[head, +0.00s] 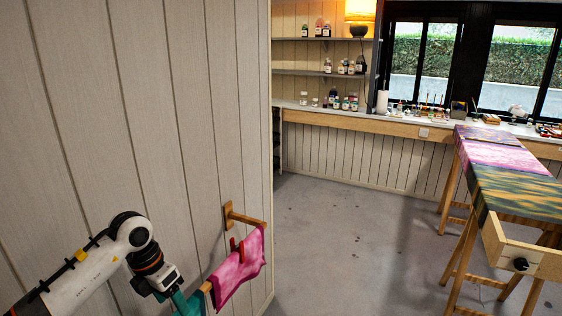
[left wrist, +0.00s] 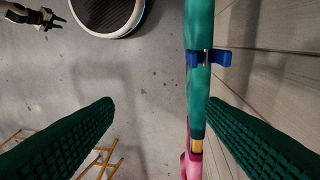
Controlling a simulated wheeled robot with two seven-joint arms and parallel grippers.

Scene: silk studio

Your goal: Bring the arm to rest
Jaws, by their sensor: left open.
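My left gripper (head: 168,288) is at the lower left in the head view, close to the plank wall. In the left wrist view my left gripper (left wrist: 160,104) is open, its green pads wide apart. A teal cloth (left wrist: 198,105) hangs between the pads, nearer the right one, with a blue clip (left wrist: 208,58) on it. The teal cloth also shows in the head view (head: 190,303), partly cut off. My right gripper (left wrist: 50,18) shows small at the top left of the left wrist view; its jaw state is unclear.
A pink cloth (head: 240,266) with a red clip (head: 238,248) hangs on a wooden rail (head: 248,219) at the plank wall (head: 130,120). Grey floor (head: 340,240) is clear in the middle. A trestle frame (head: 520,195) with painted silk stands right. A shelf counter (head: 330,115) lines the back.

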